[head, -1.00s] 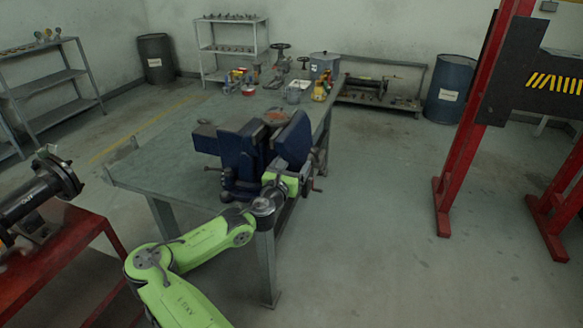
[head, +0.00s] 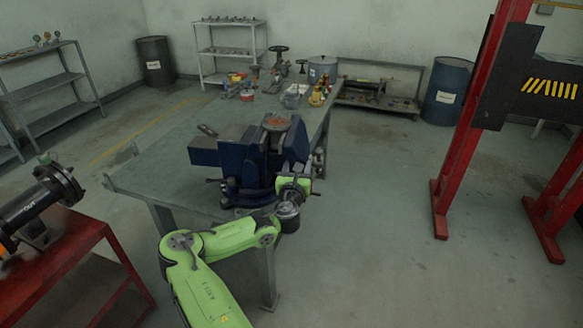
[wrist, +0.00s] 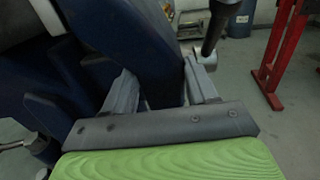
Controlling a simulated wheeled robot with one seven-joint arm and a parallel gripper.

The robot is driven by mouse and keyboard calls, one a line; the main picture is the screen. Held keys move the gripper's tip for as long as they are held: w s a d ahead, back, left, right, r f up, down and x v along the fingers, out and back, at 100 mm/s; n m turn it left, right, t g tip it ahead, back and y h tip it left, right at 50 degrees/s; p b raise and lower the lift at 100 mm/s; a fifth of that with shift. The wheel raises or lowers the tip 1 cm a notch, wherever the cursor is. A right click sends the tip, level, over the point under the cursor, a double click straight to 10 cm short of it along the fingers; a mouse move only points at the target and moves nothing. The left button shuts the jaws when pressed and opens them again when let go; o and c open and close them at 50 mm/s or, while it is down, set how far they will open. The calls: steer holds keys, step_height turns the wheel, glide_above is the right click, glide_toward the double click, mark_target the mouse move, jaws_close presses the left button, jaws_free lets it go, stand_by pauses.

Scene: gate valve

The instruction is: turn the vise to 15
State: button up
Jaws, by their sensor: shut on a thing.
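The blue vise (head: 236,158) is mounted at the near right corner of the grey workbench. A round part with a rusty orange face (head: 275,122) shows at the top of its jaws. My gripper (head: 294,180) is at the vise's right, near side, low against the blue body. In the wrist view my gripper's two grey fingers (wrist: 162,88) stand on either side of a dark blue vise part (wrist: 150,45) and are shut on it. A grey rod with a rounded end (wrist: 213,40) shows just right of the right finger. No angle scale is readable.
A red cart (head: 75,240) stands at the left and a red post frame (head: 470,120) at the right. Floor between bench and frame is free.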

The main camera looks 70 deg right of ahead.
steer(key=shift+d+n+t+y, duration=0.3)
steer(key=shift+d+n+t, duration=0.2)
steer(key=shift+d+t, duration=0.3)
steer(key=o, duration=1.5)
steer(key=shift+s, duration=0.1)
steer(key=b+v, duration=0.8)
steer(key=v, duration=0.7)
steer(key=shift+a, duration=0.4)
